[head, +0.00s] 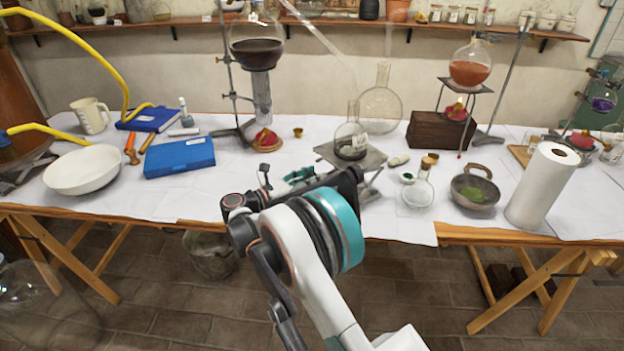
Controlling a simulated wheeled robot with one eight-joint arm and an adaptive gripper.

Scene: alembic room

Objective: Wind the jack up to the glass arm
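The jack (327,153) stands on the white-covered table, its flat grey top plate low over the cloth. A clear round flask (350,139) with some dark matter low inside stands upright on it. The glass arm (314,27) slopes down to the right from the vessel of dark liquid (257,52). Its lower end is above the flask's mouth, with a visible gap. My gripper (308,179) is at the table's front, just in front of the jack. My own arm hides most of it, its fingertips and the jack's lower front, so I cannot tell whether it touches the jack.
A stoppered flask (418,188), a mortar (474,188) and a paper roll (543,186) stand right of the jack. A stand (228,85) rises behind.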

